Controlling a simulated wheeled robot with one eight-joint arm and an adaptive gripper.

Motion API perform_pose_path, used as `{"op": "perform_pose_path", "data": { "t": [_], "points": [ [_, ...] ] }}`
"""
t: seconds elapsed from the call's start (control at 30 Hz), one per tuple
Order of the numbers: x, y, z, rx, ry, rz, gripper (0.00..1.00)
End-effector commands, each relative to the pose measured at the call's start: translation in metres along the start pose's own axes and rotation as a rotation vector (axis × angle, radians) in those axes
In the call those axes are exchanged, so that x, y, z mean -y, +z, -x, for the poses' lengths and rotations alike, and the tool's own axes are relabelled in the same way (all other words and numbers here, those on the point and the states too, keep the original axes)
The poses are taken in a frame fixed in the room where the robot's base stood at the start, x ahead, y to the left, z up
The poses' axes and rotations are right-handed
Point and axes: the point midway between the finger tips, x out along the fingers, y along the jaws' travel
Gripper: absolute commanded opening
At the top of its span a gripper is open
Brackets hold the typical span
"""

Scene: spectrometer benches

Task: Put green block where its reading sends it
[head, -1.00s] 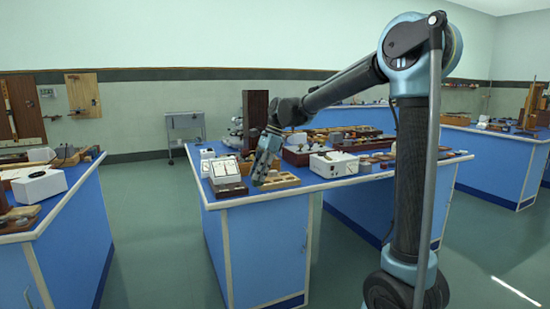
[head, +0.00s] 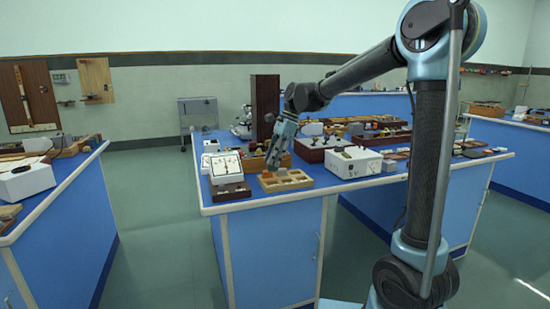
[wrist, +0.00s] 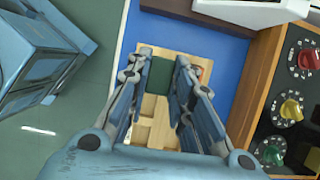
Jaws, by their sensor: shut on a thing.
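My gripper (wrist: 158,68) is shut on a green block (wrist: 160,76), seen between its fingers in the wrist view. In the head view my gripper (head: 276,160) points down at the front of the middle blue bench. Below it in the wrist view is a light wooden tray (wrist: 146,50) with several compartments; it also shows in the head view (head: 284,187). The fingers hide part of the tray, and I cannot tell whether the block touches it. A white meter (head: 226,166) with a dial face stands left of the tray; its reading is too small to make out.
A wooden-framed panel with coloured knobs (wrist: 290,107) is right of the tray in the wrist view. A white box (head: 352,160) stands right of the tray. A tall dark block (head: 265,106) rises behind. Bare blue benchtop (wrist: 130,30) shows beside the tray.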

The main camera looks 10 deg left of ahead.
Motion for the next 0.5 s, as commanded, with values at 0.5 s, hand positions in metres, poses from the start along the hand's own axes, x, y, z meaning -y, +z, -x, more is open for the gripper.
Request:
{"op": "perform_pose_path", "data": {
  "t": [0.5],
  "points": [
    [0.000, -0.010, -0.023, 0.000, -0.001, -0.001, 0.00]
  ]
}}
